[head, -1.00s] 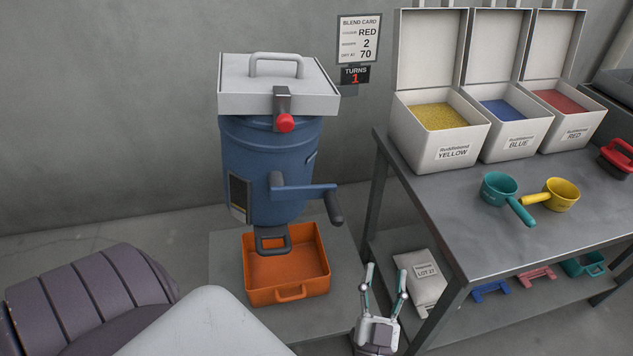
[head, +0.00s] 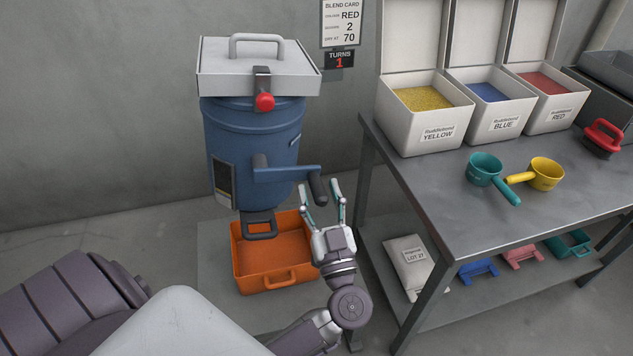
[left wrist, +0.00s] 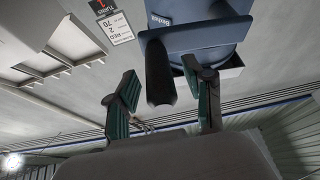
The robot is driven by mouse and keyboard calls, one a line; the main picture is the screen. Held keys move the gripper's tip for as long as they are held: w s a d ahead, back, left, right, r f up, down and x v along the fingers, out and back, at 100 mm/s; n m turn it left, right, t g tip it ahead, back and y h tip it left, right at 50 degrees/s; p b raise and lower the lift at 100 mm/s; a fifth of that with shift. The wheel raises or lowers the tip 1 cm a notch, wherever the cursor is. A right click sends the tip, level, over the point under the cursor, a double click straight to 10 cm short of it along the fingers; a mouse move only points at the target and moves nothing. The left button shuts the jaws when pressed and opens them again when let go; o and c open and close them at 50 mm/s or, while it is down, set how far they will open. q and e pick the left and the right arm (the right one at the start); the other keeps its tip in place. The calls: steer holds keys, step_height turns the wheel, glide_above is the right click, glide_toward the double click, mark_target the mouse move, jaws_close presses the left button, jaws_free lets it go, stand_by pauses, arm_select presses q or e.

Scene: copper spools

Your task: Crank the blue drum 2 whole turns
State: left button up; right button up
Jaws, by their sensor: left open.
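The blue drum (head: 252,140) hangs upright at the wall with a grey lid (head: 258,68) closed on top and a red-knobbed latch (head: 265,101) at its front. Its blue crank arm (head: 285,173) points right, ending in a dark grip (head: 318,186) that hangs down. The turns display (head: 339,61) reads 1. My left gripper (head: 322,194) is open, just below and beside the crank grip. In the left wrist view the dark grip (left wrist: 159,75) stands between my open, green-padded fingers (left wrist: 162,100), with gaps on both sides. My right gripper is not in view.
An orange tray (head: 279,278) sits below the drum. To the right, a metal table (head: 430,172) holds bins of yellow, blue and red powder and teal and yellow scoops. The table's left edge is close to my left arm.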

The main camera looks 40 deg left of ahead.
arm_select(q)
steer(key=shift+x, duration=1.2)
jaws_close()
